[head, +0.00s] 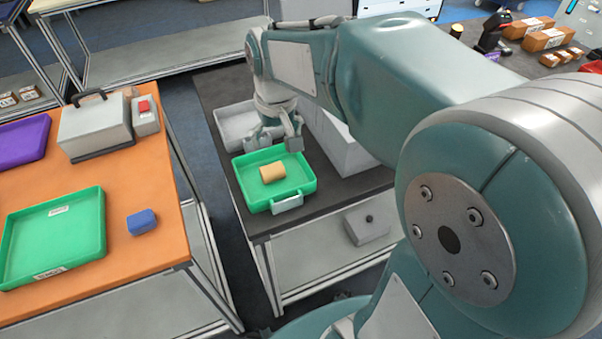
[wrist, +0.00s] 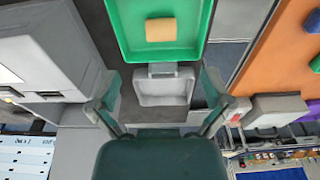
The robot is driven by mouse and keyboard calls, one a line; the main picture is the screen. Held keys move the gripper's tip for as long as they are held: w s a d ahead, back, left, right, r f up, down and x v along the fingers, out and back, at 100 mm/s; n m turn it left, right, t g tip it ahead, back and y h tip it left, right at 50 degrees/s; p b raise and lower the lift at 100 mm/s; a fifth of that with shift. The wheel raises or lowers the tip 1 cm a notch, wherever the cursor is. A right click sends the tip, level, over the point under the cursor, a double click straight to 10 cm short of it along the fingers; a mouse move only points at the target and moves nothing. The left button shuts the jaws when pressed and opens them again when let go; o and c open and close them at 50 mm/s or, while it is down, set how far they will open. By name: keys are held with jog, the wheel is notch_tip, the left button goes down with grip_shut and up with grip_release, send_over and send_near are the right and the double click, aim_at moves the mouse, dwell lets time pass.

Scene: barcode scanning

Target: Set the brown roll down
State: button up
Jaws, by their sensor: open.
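The brown roll (head: 272,173) lies on its side on the floor of a green tray (head: 243,186) on the dark table. In the wrist view the roll (wrist: 160,29) is inside the green tray (wrist: 207,25), clear of the tray walls. My gripper (head: 274,142) is at the far edge of this tray, past the roll. In the wrist view its two fingers (wrist: 160,92) are spread wide with nothing between them, and the roll is beyond them, not touched.
A grey bin (head: 236,118) stands behind the green tray, and a large grey box (head: 340,143) stands to its right. The orange table (head: 120,185) on the left holds another green tray (head: 55,235), a blue block (head: 142,221) and a grey machine (head: 95,126). A gap separates the tables.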

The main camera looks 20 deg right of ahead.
jog(key=s+r+t, duration=0.2)
jog(key=s+t, duration=0.2)
jog(key=s, duration=1.1)
jog(key=shift+s+r, duration=0.2)
jog(key=shift+s, duration=0.05)
